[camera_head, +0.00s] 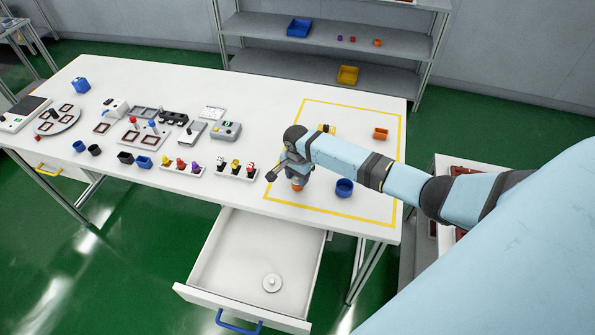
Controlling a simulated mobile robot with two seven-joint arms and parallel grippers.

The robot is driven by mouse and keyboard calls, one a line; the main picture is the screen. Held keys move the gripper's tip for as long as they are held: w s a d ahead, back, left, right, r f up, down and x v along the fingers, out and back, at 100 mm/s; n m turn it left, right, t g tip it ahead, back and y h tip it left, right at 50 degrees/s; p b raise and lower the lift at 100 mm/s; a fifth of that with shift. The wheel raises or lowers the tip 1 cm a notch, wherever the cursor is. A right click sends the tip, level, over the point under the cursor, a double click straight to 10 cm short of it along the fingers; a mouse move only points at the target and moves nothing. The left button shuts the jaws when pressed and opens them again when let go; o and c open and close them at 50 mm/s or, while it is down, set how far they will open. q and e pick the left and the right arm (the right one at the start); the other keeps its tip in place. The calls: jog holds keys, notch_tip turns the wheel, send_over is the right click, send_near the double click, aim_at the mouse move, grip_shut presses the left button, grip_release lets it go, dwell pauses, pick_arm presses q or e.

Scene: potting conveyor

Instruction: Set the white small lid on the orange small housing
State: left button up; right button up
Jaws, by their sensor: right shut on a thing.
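My right gripper (297,174) reaches in from the right over the near-left part of the yellow-outlined area. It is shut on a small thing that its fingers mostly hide. A small orange round part, which looks like the orange small housing (298,187), shows directly below the fingers. I cannot tell whether they touch it. A white round lid with a raised middle (272,283) lies in the open drawer; its size class is unclear. I cannot make out another white lid at the gripper. My left gripper is out of view.
A blue round cup (344,187) stands just right of the gripper. The white drawer (215,275) juts out in front. Several parts and fixtures fill the table's left half.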

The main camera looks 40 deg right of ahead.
jog(key=shift+f, duration=0.3)
dwell(0.5)
jog(key=o, duration=1)
notch_tip(320, 180, up, 14)
jog(key=shift+f+b, duration=0.1)
jog(key=shift+b, duration=0.65)
